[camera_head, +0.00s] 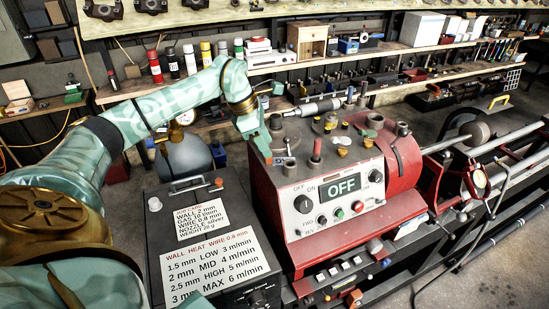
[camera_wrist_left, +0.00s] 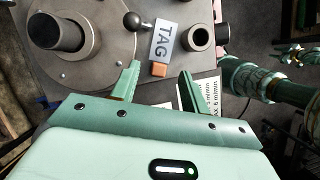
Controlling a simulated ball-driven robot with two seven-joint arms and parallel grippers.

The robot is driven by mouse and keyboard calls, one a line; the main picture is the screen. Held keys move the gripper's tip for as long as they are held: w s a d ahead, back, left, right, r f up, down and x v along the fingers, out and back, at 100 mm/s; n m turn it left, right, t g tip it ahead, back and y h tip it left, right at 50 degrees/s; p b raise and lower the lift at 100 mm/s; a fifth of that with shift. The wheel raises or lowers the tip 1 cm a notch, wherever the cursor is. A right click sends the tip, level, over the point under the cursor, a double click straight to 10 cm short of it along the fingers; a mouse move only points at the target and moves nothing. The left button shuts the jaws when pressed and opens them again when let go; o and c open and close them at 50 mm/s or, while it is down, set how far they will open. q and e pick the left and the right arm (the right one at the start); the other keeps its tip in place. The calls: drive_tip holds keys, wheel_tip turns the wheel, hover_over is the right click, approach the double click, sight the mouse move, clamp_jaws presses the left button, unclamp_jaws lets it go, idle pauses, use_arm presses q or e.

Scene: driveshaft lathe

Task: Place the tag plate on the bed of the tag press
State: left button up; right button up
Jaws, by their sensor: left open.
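The tag plate (camera_wrist_left: 163,40) is a white plate marked TAG, with an orange-brown block (camera_wrist_left: 158,69) at its near end. It lies on a grey metal surface in the left wrist view. My left gripper (camera_wrist_left: 160,76) is open, its fingertips on either side of the block, with gaps showing. In the head view the left gripper (camera_head: 267,153) is at the left end of the red machine's top. A round grey base with a dark post (camera_wrist_left: 58,32) and a ball-ended lever (camera_wrist_left: 131,21) are left of the plate; I cannot tell whether this is the tag press.
A grey ring (camera_wrist_left: 198,38) stands close right of the plate. The red lathe headstock (camera_head: 335,195) has an OFF panel and a cluttered top. A dark welder box (camera_head: 208,235) with white labels stands left of it. Crowded shelves (camera_head: 270,65) run behind.

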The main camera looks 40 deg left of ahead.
sight(280, 158)
use_arm(q)
drive_tip(key=x, duration=0.3)
drive_tip(key=shift+w+f+p, duration=0.1)
drive_tip(key=shift+f+p, duration=0.1)
drive_tip(key=shift+p, duration=0.1)
clamp_jaws()
drive_tip(key=shift+r, duration=0.15)
